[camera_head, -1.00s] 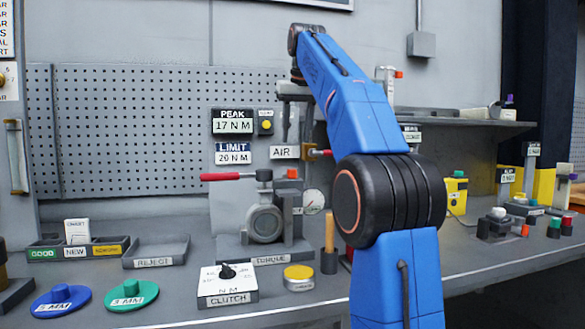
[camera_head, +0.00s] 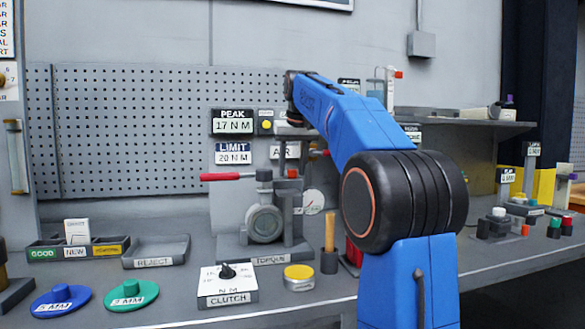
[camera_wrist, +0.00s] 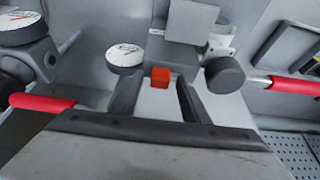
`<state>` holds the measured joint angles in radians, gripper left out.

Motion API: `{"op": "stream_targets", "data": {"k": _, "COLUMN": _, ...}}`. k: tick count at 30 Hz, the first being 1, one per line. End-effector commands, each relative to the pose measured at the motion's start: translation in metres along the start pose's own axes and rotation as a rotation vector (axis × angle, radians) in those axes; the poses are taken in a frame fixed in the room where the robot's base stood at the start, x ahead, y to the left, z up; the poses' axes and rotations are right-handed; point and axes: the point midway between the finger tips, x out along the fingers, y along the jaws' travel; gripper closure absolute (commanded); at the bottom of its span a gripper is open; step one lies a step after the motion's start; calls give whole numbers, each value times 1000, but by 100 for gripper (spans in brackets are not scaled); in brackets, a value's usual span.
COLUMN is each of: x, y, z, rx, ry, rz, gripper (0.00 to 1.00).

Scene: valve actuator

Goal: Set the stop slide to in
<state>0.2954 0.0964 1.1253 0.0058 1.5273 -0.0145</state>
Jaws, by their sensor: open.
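The torque stand (camera_head: 270,252) stands on the bench with a dark knob and a red-handled lever (camera_head: 220,177). A small orange-red block (camera_head: 292,173) tops the post to the right of the knob; it looks like the stop slide, but no label confirms this. In the wrist view the orange-red block (camera_wrist: 160,77) shows between the tips of my gripper (camera_wrist: 157,92). The jaws are open, one on each side of it, with no contact visible. In the head view my gripper (camera_head: 290,132) is above the post, partly hidden by my arm.
The dark knob (camera_wrist: 224,74) and a round dial (camera_wrist: 125,57) lie close to my fingers in the wrist view. A clutch box (camera_head: 228,285), a yellow-topped puck (camera_head: 298,277) and an upright wooden-handled tool (camera_head: 329,235) stand in front. A shelf (camera_head: 450,124) is at right.

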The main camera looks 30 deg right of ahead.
Motion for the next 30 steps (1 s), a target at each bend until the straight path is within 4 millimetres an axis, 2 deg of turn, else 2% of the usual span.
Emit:
{"op": "stream_targets", "data": {"k": 4, "x": 0, "y": 0, "z": 0, "rx": 0, "ry": 0, "rz": 0, "gripper": 58}}
{"op": "stream_targets", "data": {"k": 5, "x": 0, "y": 0, "z": 0, "rx": 0, "ry": 0, "rz": 0, "gripper": 63}}
{"op": "stream_targets", "data": {"k": 9, "x": 0, "y": 0, "z": 0, "rx": 0, "ry": 0, "rz": 0, "gripper": 96}}
{"op": "stream_targets", "data": {"k": 10, "x": 0, "y": 0, "z": 0, "rx": 0, "ry": 0, "rz": 0, "gripper": 100}}
{"op": "stream_targets", "data": {"k": 16, "x": 0, "y": -4, "z": 0, "rx": -1, "ry": 0, "rz": 0, "gripper": 100}}
{"op": "stream_targets", "data": {"k": 24, "x": -1, "y": -27, "z": 0, "rx": -1, "ry": 0, "rz": -1, "gripper": 100}}
{"op": "stream_targets", "data": {"k": 30, "x": -1, "y": -27, "z": 0, "rx": 0, "ry": 1, "rz": -1, "gripper": 100}}
